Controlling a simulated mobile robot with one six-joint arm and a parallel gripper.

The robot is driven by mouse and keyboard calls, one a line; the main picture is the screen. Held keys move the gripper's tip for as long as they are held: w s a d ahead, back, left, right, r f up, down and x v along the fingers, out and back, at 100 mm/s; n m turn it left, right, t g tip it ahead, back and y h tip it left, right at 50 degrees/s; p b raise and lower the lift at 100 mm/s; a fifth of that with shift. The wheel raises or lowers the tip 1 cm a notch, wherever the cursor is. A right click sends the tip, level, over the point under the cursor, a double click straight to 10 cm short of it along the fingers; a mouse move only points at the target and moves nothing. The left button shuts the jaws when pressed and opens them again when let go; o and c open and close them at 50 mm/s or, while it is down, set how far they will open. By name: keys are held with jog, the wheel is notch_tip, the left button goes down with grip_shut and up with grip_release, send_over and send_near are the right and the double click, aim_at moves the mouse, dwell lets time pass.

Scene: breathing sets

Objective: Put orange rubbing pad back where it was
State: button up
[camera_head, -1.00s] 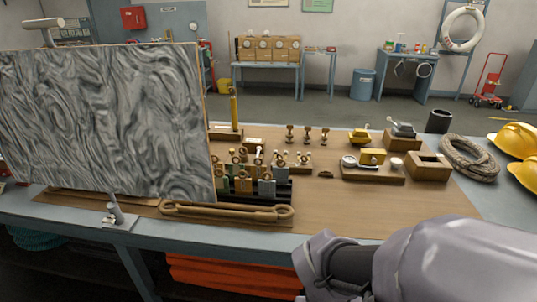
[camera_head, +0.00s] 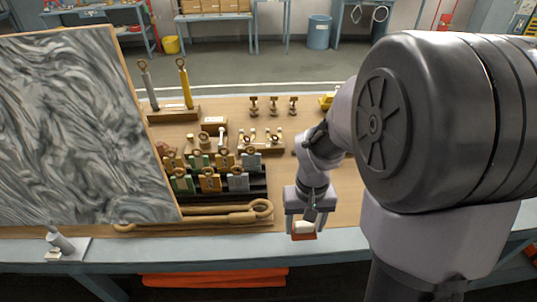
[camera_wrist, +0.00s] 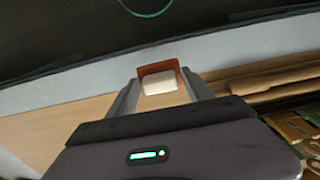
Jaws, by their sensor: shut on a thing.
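My gripper (camera_head: 302,222) is shut on the orange rubbing pad (camera_head: 304,236), over the front part of the workbench, right of the wooden spanner-shaped piece. The pad is a small block with an orange-red face and a pale, whitish part. In the wrist view the pad (camera_wrist: 158,75) sits between the two fingers of my gripper (camera_wrist: 160,92), with the bench's front edge beyond it. I cannot tell whether the pad touches the bench top.
A large grey marbled panel (camera_head: 80,130) stands at the left. The wooden spanner-shaped piece (camera_head: 200,217) lies along the front. A black rack with several tagged pieces (camera_head: 225,180) stands behind it. Small brass pieces (camera_head: 273,104) stand further back. Bare bench top (camera_head: 340,238) lies right of my gripper.

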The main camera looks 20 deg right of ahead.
aim_at(306, 224)
jog(key=shift+w+d+f, duration=0.1)
jog(key=shift+w+d, duration=0.7)
notch_tip(306, 224, down, 4)
jog(key=shift+w+d+r+b, duration=0.1)
jog(key=shift+w+b, duration=0.05)
jog(key=shift+b, duration=0.9)
jog(key=shift+r, duration=0.15)
jog(key=o, duration=1.2)
